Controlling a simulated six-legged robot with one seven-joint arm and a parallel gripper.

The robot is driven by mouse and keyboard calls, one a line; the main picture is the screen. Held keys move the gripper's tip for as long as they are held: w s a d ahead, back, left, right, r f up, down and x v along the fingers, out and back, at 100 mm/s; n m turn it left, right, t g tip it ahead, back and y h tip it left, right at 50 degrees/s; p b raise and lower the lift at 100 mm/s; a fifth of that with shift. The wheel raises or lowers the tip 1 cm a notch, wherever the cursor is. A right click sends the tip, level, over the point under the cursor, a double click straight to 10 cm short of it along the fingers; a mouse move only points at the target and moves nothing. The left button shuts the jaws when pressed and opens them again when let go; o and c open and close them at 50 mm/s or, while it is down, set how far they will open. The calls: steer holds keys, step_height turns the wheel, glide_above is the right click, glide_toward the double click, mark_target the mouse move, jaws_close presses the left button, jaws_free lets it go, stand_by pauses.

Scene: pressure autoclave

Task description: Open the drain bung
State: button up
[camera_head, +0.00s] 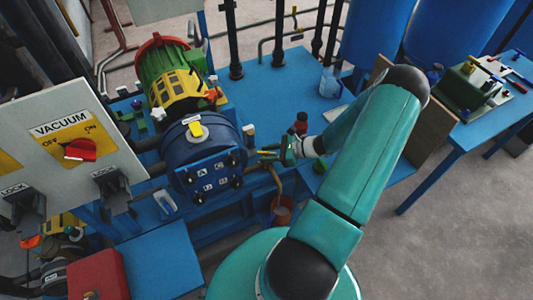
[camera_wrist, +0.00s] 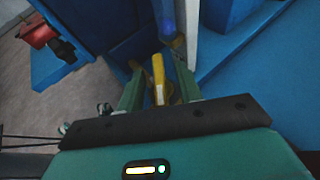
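My gripper (camera_head: 270,154) is at the right side of the blue autoclave vessel (camera_head: 203,152), close to its front end. In the wrist view my gripper (camera_wrist: 156,68) has its two green fingers apart, with a slim yellow handle-like part (camera_wrist: 158,78) between them. A gap shows beside the yellow part, so the fingers do not look closed on it. I cannot tell for sure that this part is the drain bung. In the head view, a brass-coloured pipe (camera_head: 276,184) runs down below my gripper towards an orange-brown bucket (camera_head: 282,214). The fingertips are small and partly hidden there.
A vacuum panel (camera_head: 68,140) with a red switch stands at the left. A green and yellow machine (camera_head: 172,75) is behind the vessel. Blue tanks (camera_head: 375,35) and a blue side table (camera_head: 450,135) are at the right. Grey floor is clear at lower right.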

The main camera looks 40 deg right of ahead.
steer(key=shift+w+a+f, duration=0.2)
steer(key=shift+w+a, duration=0.05)
steer(key=shift+w, duration=0.05)
jaws_close()
steer(key=shift+w+n+g+y, duration=0.1)
steer(key=shift+n+g+y, duration=0.7)
steer(key=shift+n+g, duration=0.25)
steer(key=shift+n+g+y, duration=0.6)
steer(key=shift+n+g, duration=0.15)
steer(key=shift+n, duration=0.2)
jaws_free()
steer(key=v, duration=1.4)
